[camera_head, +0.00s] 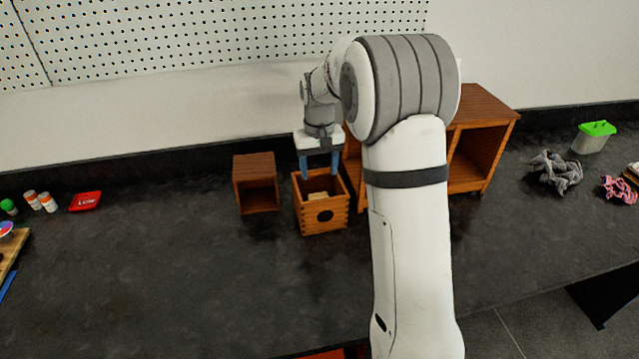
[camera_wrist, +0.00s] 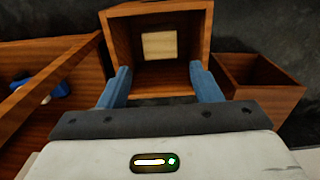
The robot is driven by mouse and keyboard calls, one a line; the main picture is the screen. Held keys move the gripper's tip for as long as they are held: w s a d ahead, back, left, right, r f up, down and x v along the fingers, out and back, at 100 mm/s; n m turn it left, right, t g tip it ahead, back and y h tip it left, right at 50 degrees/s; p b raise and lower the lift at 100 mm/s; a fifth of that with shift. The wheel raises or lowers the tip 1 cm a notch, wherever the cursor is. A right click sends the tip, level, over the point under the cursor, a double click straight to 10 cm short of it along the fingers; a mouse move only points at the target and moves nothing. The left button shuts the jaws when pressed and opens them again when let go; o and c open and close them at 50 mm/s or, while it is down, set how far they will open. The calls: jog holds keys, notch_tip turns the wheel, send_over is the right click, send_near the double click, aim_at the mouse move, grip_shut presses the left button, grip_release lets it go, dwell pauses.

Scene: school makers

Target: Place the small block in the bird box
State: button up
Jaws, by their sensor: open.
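The bird box (camera_head: 322,220) is an open-topped wooden box with a round dark hole in its front, standing on the dark counter. It also shows in the wrist view (camera_wrist: 196,24), where I look down into it. The small block (camera_wrist: 159,46) is pale and square and lies inside the bird box. It shows in part over the front wall in the head view (camera_head: 316,196). My gripper (camera_head: 319,173) is over the box opening, its blue fingers apart. In the wrist view my gripper (camera_wrist: 160,72) is open and empty, with the block beyond the fingertips, not touching them.
A small wooden box (camera_head: 255,170) stands just left of the bird box. A larger wooden shelf unit (camera_head: 488,110) stands close on the right, partly behind my arm. A green-lidded container (camera_head: 597,130) and grey cloth (camera_head: 555,172) lie farther right. The front-left counter is clear.

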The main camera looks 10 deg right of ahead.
jog(key=s+r+t, duration=0.1)
jog(key=s+r, duration=0.3)
jog(key=s, duration=0.3)
jog(key=s+r, duration=0.4)
jog(key=s, duration=0.4)
jog(key=s+f+t, duration=0.1)
jog(key=s+f, duration=0.1)
jog(key=s, duration=1.3)
jog(key=shift+s+d+f+t, duration=0.15)
jog(key=shift+s+f+t, duration=0.05)
jog(key=shift+t, duration=0.1)
jog(key=shift+r, duration=0.1)
jog(key=shift+r, duration=0.1)
